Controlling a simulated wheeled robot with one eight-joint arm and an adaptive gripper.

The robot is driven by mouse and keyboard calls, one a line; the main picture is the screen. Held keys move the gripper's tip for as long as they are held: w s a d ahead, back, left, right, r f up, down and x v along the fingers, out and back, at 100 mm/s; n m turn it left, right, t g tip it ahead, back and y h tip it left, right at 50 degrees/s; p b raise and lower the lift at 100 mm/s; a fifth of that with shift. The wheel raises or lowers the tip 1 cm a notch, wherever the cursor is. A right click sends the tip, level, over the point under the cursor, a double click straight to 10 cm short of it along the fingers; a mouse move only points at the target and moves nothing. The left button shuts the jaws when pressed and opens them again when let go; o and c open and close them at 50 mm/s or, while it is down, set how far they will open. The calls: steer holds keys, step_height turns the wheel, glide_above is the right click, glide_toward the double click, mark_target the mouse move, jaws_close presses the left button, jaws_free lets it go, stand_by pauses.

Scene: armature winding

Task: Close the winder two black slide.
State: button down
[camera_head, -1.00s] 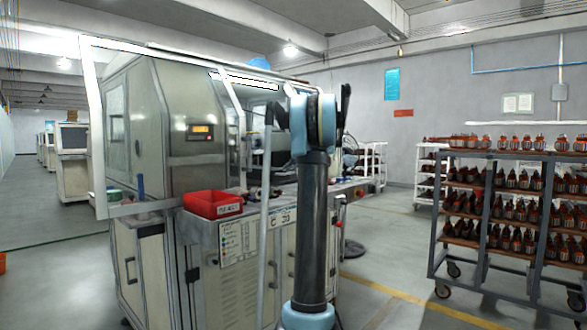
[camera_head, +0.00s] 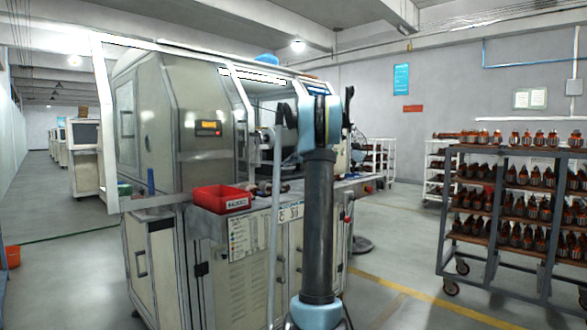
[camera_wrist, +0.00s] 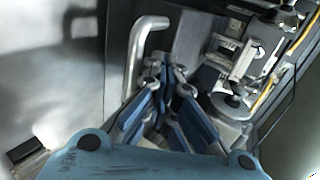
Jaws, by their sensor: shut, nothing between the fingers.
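The winding machine (camera_head: 180,110) stands at the left centre in the head view, with its open work bay partly behind my upright arm. I cannot make out the black slide for certain in either view. In the wrist view, my gripper (camera_wrist: 166,76) is shut and empty, its blue finger links folded together. Its tips are just right of a bent metal handle (camera_wrist: 138,58) on a grey panel (camera_wrist: 55,75). They look close to the handle, but I cannot tell whether they touch. Metal winder mechanisms (camera_wrist: 235,65) lie to the right of the tips.
A red bin (camera_head: 222,199) sits on the machine's front ledge. A wheeled rack (camera_head: 445,215) of armatures stands at the right. The floor (camera_head: 400,270) between machine and rack is clear. A dark block (camera_wrist: 27,153) shows at the wrist view's lower left.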

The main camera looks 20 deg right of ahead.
steer(key=w+a, duration=0.1)
steer(key=w, duration=0.1)
steer(key=w+a, duration=0.2)
steer(key=w, duration=0.1)
steer(key=w+a, duration=0.2)
steer(key=w, duration=0.1)
steer(key=shift+w, duration=0.15)
steer(key=shift+w+a, duration=0.15)
steer(key=shift+r, duration=0.1)
